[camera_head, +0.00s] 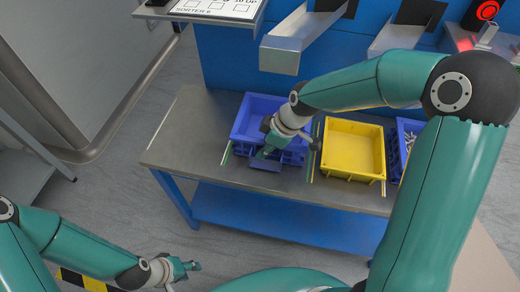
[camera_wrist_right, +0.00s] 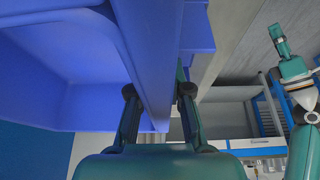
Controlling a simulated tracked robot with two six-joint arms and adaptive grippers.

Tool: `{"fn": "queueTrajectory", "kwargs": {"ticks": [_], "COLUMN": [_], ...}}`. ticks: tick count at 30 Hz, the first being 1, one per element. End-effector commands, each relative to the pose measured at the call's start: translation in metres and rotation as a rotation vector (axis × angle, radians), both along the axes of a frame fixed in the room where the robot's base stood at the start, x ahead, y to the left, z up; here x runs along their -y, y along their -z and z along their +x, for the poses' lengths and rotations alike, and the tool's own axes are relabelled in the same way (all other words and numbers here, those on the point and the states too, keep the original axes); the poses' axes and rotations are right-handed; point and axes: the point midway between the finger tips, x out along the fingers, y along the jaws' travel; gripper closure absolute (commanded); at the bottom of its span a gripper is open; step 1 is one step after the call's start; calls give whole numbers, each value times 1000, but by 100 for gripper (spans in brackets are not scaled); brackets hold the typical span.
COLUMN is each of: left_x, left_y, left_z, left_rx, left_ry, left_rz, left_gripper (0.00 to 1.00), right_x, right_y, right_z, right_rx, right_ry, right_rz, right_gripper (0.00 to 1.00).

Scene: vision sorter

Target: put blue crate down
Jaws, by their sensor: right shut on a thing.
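The blue crate (camera_head: 243,122) is at the left part of the metal table (camera_head: 192,128), looking level between coloured floor marks on the tabletop. I cannot tell whether its base touches the table. My right gripper (camera_head: 267,150) is shut on the crate's near wall. In the right wrist view the crate (camera_wrist_right: 75,95) fills the upper left, and its wall runs between the two fingers of my right gripper (camera_wrist_right: 157,98). My left gripper (camera_head: 188,268) is away from the table at the lower left, holding nothing visible. Its finger opening is too small to judge.
An empty yellow crate (camera_head: 352,152) stands just right of the blue crate. Another blue crate (camera_head: 401,137) with pale parts is at the far right, partly hidden by my right arm. Metal chutes (camera_head: 300,42) hang over the back. The table's left end is clear.

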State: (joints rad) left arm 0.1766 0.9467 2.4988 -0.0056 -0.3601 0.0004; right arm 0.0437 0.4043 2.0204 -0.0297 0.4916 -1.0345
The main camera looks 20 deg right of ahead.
Motion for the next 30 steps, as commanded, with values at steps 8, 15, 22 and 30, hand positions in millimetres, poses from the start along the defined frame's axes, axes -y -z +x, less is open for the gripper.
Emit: {"fn": "queueTrajectory", "kwargs": {"ticks": [8,15,22,30], "left_x": [0,0,0,0], "left_y": [0,0,-2,-9], "left_z": [0,0,0,0], "left_rx": [0,0,0,0], "left_ry": [0,0,0,0], "left_rz": [0,0,0,0], "left_gripper": [60,60,60,60], "right_x": [0,-1,3,18], "right_y": [0,0,-12,-58], "right_z": [-1,-1,-2,-12], "right_rx": [-3,-3,0,4], "right_ry": [0,-1,0,0], "right_rz": [1,1,0,0], "right_gripper": [57,57,57,57]}}
